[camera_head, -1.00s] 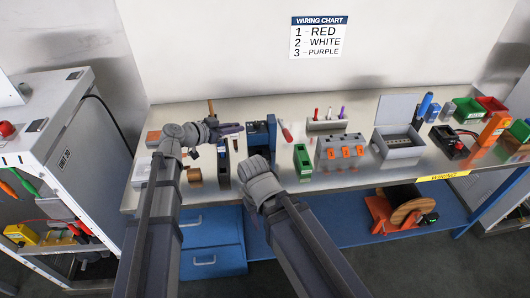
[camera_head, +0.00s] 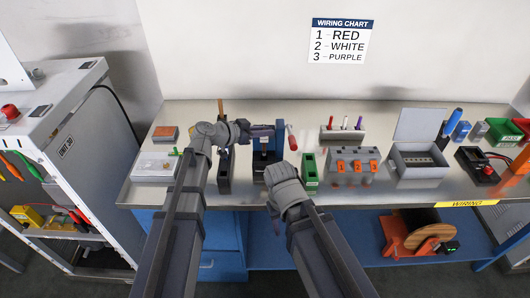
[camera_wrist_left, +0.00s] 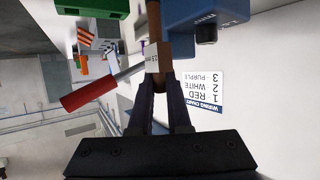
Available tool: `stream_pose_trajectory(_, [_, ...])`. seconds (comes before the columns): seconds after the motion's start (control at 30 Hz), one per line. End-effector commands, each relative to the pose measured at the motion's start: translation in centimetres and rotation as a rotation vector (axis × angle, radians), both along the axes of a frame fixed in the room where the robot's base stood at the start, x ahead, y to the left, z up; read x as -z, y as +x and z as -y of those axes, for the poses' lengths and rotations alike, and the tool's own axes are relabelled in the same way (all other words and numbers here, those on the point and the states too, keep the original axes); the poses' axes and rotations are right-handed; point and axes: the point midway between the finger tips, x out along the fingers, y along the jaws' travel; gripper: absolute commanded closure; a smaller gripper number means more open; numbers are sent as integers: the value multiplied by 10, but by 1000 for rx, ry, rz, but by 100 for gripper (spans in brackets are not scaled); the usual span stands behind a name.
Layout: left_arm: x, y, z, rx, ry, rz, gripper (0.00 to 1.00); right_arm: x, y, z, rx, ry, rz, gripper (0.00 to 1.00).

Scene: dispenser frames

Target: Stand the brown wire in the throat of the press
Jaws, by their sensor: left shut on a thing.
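My left gripper (camera_head: 272,129) is at the upper part of the blue press (camera_head: 268,146) in the head view. In the left wrist view its fingers (camera_wrist_left: 162,82) are shut on the brown wire (camera_wrist_left: 153,22), which runs away from the fingertips. A white tag (camera_wrist_left: 152,57) sits at the fingertips. The blue press also shows in the wrist view (camera_wrist_left: 190,12), beside the wire; its red-handled lever (camera_wrist_left: 88,90) is on the other side. I cannot tell whether the wire is inside the throat.
A green block (camera_head: 310,170) and a grey box with orange switches (camera_head: 352,160) stand right of the press. A dark narrow holder (camera_head: 224,172) stands left of it. A rack with several tools (camera_head: 342,132) stands behind. The front bench edge is near my arms.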

Motion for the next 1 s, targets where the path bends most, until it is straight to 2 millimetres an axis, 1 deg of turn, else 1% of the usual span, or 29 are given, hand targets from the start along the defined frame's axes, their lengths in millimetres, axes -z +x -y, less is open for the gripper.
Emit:
stream_pose_trajectory(0.03, [15, 0, 0, 0, 0, 0, 100, 15, 0, 0, 0, 0, 0, 50])
stream_pose_trajectory(0.1, [20, 0, 0, 0, 0, 0, 100, 20, 0, 0, 0, 0, 0, 50])
stream_pose_trajectory(0.27, [19, 0, 0, 0, 0, 0, 100, 19, 0, 0, 0, 0, 0, 50])
stream_pose_trajectory(0.37, [23, 0, 0, 0, 0, 0, 100, 23, 0, 0, 0, 0, 0, 50])
stream_pose_trajectory(0.6, [52, 0, 0, 0, 0, 0, 100, 52, 0, 0, 0, 0, 0, 50])
stream_pose_trajectory(0.67, [57, 0, 0, 0, 0, 0, 100, 57, 0, 0, 0, 0, 0, 50])
stream_pose_trajectory(1.0, [57, 0, 0, 0, 0, 0, 100, 57, 0, 0, 0, 0, 0, 50])
